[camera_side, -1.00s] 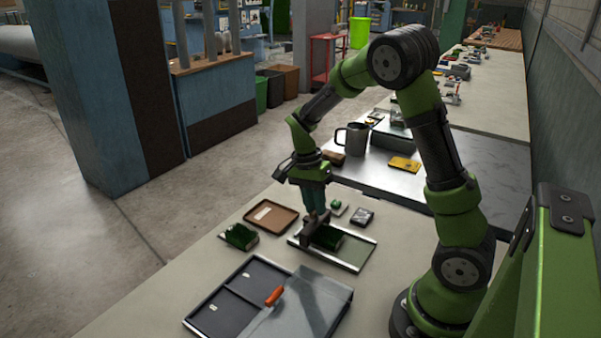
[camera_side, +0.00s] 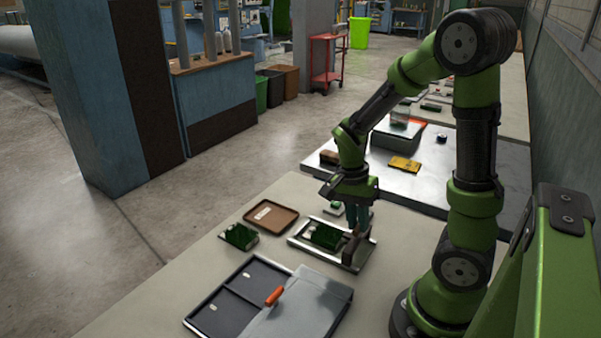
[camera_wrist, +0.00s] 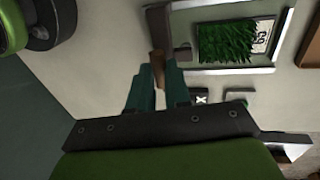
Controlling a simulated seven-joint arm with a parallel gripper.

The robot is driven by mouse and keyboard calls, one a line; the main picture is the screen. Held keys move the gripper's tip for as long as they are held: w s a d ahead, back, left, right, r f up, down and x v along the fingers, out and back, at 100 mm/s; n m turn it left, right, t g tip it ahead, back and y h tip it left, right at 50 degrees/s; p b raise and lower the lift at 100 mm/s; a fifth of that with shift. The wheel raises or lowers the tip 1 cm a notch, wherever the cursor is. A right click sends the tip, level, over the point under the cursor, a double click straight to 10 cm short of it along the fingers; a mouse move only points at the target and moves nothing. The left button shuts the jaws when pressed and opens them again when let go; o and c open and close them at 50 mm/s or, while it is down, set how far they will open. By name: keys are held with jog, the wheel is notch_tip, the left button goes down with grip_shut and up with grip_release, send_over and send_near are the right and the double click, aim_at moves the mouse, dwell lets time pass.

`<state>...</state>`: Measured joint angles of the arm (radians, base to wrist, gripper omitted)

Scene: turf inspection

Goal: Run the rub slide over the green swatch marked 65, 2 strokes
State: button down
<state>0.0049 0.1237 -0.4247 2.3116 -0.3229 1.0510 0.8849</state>
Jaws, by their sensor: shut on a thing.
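The green swatch (camera_side: 325,236) lies in a metal-railed frame (camera_side: 301,241) on the bench. The wrist view shows its grassy top (camera_wrist: 225,42) with a white label (camera_wrist: 262,36) at one end; the turned digits are hard to read. My gripper (camera_side: 357,229) is at the right end of the frame, shut on the handle of the rub slide (camera_side: 356,250). The dark slide sits across the frame beside the swatch, off the grass. In the wrist view my gripper (camera_wrist: 158,70) holds the slide's brown handle (camera_wrist: 158,58). Whether the slide touches the rails is unclear.
Another green swatch (camera_side: 239,236) lies left of the frame, near a brown tray (camera_side: 271,206). A dark two-part case (camera_side: 240,296) with an orange-handled tool (camera_side: 274,296) is in front. A small green-topped item (camera_side: 335,206) sits just behind the frame. A yellow item (camera_side: 404,164) lies on the metal table.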

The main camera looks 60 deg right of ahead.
jog(key=shift+s, duration=0.65)
jog(key=c, duration=1.1)
grip_release()
jog(key=shift+w+r, duration=0.1)
jog(key=shift+r, duration=0.05)
jog(key=w+r, duration=0.1)
jog(key=r, duration=0.4)
jog(key=w+r, duration=0.1)
jog(key=r, duration=0.5)
jog(key=w+r, duration=0.1)
jog(key=r, duration=0.4)
jog(key=shift+w+r, duration=0.1)
jog(key=shift+r, duration=0.1)
